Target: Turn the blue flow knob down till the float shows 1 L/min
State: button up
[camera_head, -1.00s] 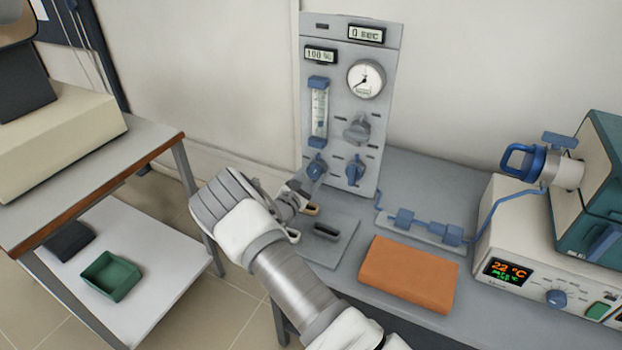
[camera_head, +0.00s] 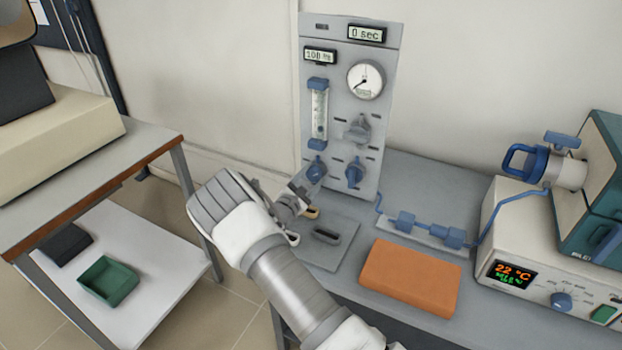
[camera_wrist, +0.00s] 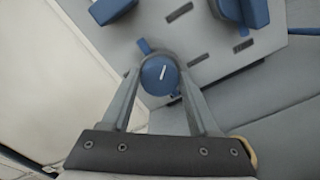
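The grey panel (camera_head: 388,60) stands upright at the back of the bench. On its left side is the flow meter tube (camera_head: 319,112) with blue ends; its float is too small to read. Below it sits the blue flow knob (camera_head: 316,168), partly covered by my gripper (camera_head: 309,183). In the wrist view the round blue knob (camera_wrist: 159,75) with a white mark line lies between the tips of my gripper (camera_wrist: 161,82). The two fingers flank it closely on both sides. I cannot tell whether they press on it.
A second blue knob (camera_head: 355,173) sits just right, with a grey knob (camera_head: 358,130) and a gauge (camera_head: 366,80) above. An orange block (camera_head: 410,278) and a furnace (camera_head: 530,235) are to the right. A grey plate with a dark handle (camera_head: 326,235) lies below.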

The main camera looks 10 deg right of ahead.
jog(key=o, duration=0.4)
jog(key=shift+c, duration=0.2)
jog(key=p+v, duration=0.1)
jog(key=v, duration=1.6)
jog(key=shift+s+a, duration=0.1)
jog(key=shift+s, duration=0.05)
